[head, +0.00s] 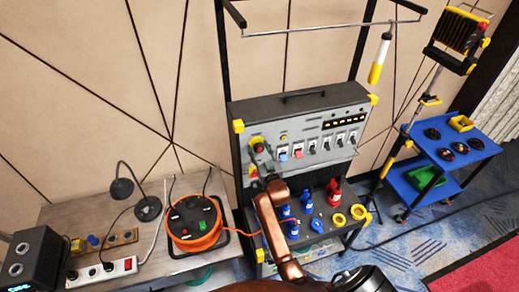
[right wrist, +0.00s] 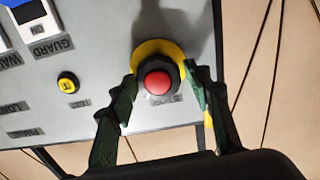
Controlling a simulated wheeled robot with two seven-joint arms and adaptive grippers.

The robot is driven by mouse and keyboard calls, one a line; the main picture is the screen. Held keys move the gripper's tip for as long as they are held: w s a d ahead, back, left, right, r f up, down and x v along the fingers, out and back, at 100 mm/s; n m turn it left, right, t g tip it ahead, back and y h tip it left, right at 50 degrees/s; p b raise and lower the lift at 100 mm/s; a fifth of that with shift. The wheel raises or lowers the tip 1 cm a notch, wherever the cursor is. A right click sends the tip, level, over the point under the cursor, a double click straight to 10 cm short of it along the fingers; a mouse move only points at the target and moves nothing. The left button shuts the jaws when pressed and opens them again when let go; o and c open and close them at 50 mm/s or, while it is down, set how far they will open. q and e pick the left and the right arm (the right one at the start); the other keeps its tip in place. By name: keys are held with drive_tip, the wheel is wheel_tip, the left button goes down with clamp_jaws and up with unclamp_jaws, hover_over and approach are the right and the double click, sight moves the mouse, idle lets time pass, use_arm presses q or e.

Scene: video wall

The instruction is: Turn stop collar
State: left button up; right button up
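The red stop button (right wrist: 158,83) sits in a dark round collar (right wrist: 177,73) over a yellow ring (right wrist: 148,50) on the grey panel. In the head view the stop button (head: 258,147) is small, at the panel's left end. My right gripper (right wrist: 160,77) has its green-padded fingers apart, one on each side of the collar. A narrow gap seems to show on both sides; contact is not clear. In the head view my right gripper (head: 262,170) is just below the button, partly hidden by my copper arm. My left gripper is not in view.
A small yellow button (right wrist: 68,82) and guarded switches (head: 325,143) are on the same panel (head: 310,110). Blue and red plugs (head: 287,211) stand on the shelf below. An orange cable reel (head: 195,222) is on the table at left; a blue cart (head: 455,165) stands at right.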

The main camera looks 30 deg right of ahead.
drive_tip(key=shift+o, duration=0.6)
drive_tip(key=shift+s+f, duration=0.1)
drive_tip(key=shift+s, duration=0.15)
drive_tip(key=v, duration=1.1)
drive_tip(key=shift+s+a, duration=0.2)
drive_tip(key=shift+s, duration=0.15)
